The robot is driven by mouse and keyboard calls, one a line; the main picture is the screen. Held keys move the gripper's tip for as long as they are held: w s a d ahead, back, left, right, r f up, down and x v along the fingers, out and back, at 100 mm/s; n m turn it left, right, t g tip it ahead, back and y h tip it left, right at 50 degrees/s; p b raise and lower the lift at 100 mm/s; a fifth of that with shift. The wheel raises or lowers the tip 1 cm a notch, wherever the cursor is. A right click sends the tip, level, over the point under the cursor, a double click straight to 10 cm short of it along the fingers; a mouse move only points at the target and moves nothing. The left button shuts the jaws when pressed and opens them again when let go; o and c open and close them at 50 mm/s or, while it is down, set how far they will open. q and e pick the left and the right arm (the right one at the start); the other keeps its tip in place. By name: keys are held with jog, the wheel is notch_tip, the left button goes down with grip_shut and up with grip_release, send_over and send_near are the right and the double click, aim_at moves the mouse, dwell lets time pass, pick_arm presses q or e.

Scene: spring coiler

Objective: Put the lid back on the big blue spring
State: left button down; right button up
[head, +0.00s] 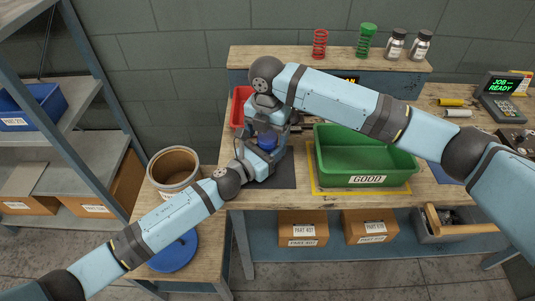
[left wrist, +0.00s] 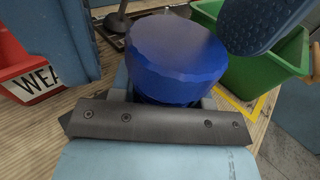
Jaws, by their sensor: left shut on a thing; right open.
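A blue cylinder (head: 266,141) with a smooth flat top and a faceted side is between the fingers of my left gripper (head: 263,158), which is shut on it. It fills the middle of the left wrist view (left wrist: 176,60). I cannot see coils on it. My right gripper (head: 270,118) is open, just above and behind the cylinder in the head view; a dark blue ridged pad (left wrist: 268,25) shows beside the cylinder in the left wrist view. A flat blue round lid (head: 176,253) lies at the lower left, partly behind my left arm. An open can (head: 173,166) stands near it.
A green bin marked GOOD (head: 367,181) stands right of the grippers, and a red bin (head: 238,106) is to the left. A red spring (head: 320,43), a green spring (head: 366,39) and two jars stand on the rear shelf. A dark mat lies below the grippers.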

jog(key=shift+r, duration=1.6)
jog(key=o, duration=0.4)
notch_tip(320, 180, up, 12)
pick_arm(q)
jog(key=c, duration=0.5)
grip_release()
jog(key=shift+a, duration=0.1)
jog(key=b+v, duration=0.1)
jog(key=v, duration=1.2)
jog(key=shift+s+a, duration=0.2)
jog(key=shift+s, duration=0.1)
pick_arm(e)
jog(key=shift+f, duration=0.45)
